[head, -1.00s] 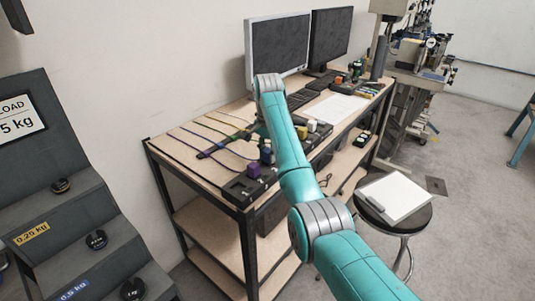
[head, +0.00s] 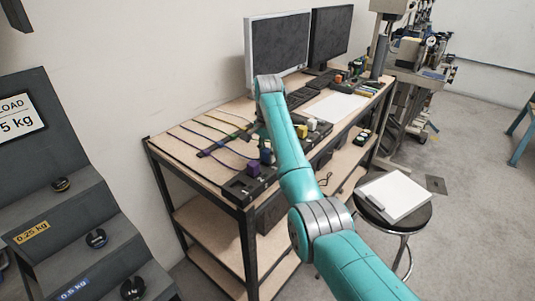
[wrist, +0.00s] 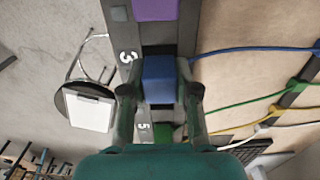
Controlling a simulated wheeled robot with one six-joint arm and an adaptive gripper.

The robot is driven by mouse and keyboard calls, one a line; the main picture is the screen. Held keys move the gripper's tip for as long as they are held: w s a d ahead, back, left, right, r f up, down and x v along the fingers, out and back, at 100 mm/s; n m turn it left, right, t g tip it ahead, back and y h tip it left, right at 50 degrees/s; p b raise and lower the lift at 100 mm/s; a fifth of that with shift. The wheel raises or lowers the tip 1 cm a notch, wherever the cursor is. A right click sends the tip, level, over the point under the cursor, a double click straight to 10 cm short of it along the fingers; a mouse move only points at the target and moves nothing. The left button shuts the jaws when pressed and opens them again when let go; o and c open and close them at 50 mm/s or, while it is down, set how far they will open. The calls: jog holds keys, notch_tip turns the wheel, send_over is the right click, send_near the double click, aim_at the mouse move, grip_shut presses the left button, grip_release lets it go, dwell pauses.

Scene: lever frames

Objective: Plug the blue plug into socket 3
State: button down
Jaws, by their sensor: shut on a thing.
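In the wrist view, the blue plug (wrist: 159,79) is a blue block between the two fingers of my gripper (wrist: 160,93), which is shut on it. It is over the dark socket strip (wrist: 140,35), beside the white label 3. I cannot tell how deep it sits. The blue plug (head: 266,156) and the socket strip (head: 240,190) also show in the head view, where my arm hides the gripper. A blue cable (wrist: 250,49) runs off to the right in the wrist view.
A purple plug (wrist: 156,9) is on the strip beside the blue one, and a green plug (wrist: 163,131) is on the other side, partly hidden. Cables lie across the wooden bench (head: 175,145). Monitors (head: 278,45) stand behind; a stool (head: 405,222) is in front.

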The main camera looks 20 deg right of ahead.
jog(key=shift+f, duration=0.45)
dwell(1.0)
jog(key=shift+c, duration=1.9)
grip_release()
